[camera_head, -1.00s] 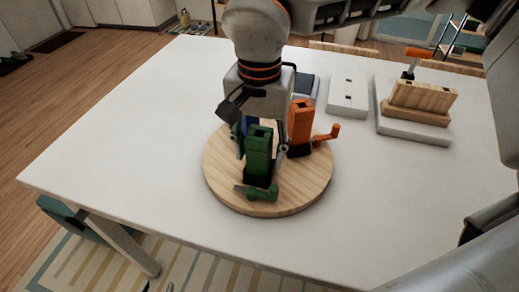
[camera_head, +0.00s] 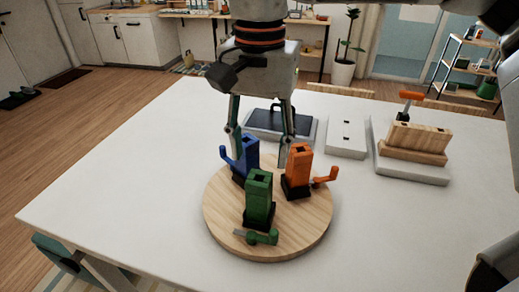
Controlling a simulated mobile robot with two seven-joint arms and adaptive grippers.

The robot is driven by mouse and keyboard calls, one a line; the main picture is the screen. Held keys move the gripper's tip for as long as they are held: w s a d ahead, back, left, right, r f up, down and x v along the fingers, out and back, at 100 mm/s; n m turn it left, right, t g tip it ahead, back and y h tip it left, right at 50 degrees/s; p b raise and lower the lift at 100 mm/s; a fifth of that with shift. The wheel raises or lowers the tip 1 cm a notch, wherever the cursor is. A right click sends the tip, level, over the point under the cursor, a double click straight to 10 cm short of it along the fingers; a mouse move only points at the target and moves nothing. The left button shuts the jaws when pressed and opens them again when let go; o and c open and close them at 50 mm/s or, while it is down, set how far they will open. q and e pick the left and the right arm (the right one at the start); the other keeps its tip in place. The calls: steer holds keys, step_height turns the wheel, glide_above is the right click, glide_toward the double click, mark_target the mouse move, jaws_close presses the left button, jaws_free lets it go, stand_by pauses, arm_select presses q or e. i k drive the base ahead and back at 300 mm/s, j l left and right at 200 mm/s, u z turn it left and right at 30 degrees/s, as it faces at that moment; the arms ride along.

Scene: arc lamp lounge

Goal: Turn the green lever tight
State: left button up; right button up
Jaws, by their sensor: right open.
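A round wooden board (camera_head: 300,235) on the white table carries three upright posts. The green post (camera_head: 259,195) is at the front, and its green lever (camera_head: 262,237) lies low at its front foot with a grey tip to the left. The blue post (camera_head: 246,152) is behind it at left, its lever on the left. The orange post (camera_head: 299,163) is at right, its lever (camera_head: 325,176) pointing right. My right gripper (camera_head: 260,150) points down with its fingers apart, behind and above the green post, empty. Its fingertips are near the blue and orange posts; contact cannot be told.
A grey tray with a dark case (camera_head: 278,120), a white plate (camera_head: 346,138) and a wooden block with an orange-handled tool (camera_head: 415,138) stand behind and to the right. The table's left and front right are clear.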

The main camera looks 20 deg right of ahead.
mark_target(252, 237)
steer(key=k+j, duration=0.2)
steer(key=k, duration=0.3)
steer(key=k+j, duration=0.2)
steer(key=k, duration=0.25)
